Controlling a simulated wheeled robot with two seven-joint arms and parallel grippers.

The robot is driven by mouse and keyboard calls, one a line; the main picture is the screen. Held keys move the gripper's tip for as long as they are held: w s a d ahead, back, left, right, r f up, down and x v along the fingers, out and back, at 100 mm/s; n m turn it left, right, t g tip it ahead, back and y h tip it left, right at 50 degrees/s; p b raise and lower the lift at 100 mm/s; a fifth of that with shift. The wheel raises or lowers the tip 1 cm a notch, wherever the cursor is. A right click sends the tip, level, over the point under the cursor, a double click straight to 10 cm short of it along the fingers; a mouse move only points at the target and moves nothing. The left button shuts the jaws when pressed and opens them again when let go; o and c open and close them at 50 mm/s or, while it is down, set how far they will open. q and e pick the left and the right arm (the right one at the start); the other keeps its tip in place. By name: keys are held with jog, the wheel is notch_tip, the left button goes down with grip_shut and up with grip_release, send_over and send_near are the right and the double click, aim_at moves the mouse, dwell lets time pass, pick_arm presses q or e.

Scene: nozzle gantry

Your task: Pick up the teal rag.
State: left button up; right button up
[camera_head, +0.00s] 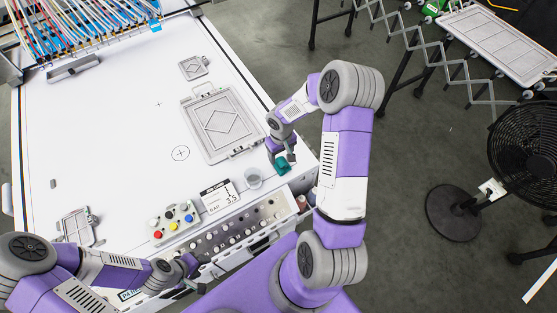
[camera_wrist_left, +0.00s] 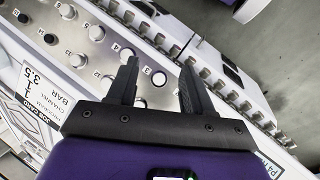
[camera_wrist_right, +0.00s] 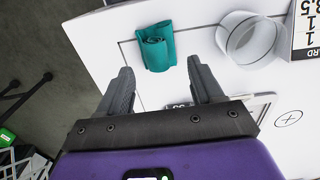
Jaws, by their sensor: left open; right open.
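The teal rag (camera_head: 282,166) lies rolled or folded on the white table near its right front corner. It also shows in the right wrist view (camera_wrist_right: 155,46), ahead of the fingertips and between their lines. My right gripper (camera_head: 284,156) is open and empty, close above the rag; in the right wrist view its two fingers (camera_wrist_right: 160,78) stand apart and the rag is not between them. My left gripper (camera_head: 197,278) is open and empty by the front panel; the left wrist view shows its fingers (camera_wrist_left: 157,78) over numbered knobs.
A clear cup (camera_head: 253,178) stands just left of the rag, with a job card (camera_head: 219,196) beyond it. A large grey frame (camera_head: 219,125) lies behind the rag. A button box (camera_head: 174,223) sits near the front edge. The table's middle is clear.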

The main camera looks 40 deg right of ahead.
aim_at(282, 161)
jog(key=f, duration=0.5)
jog(key=shift+d+f, duration=0.2)
jog(key=c, duration=1.1)
jog(key=shift+o, duration=0.2)
notch_tip(282, 161, up, 10)
jog(key=shift+r, duration=0.1)
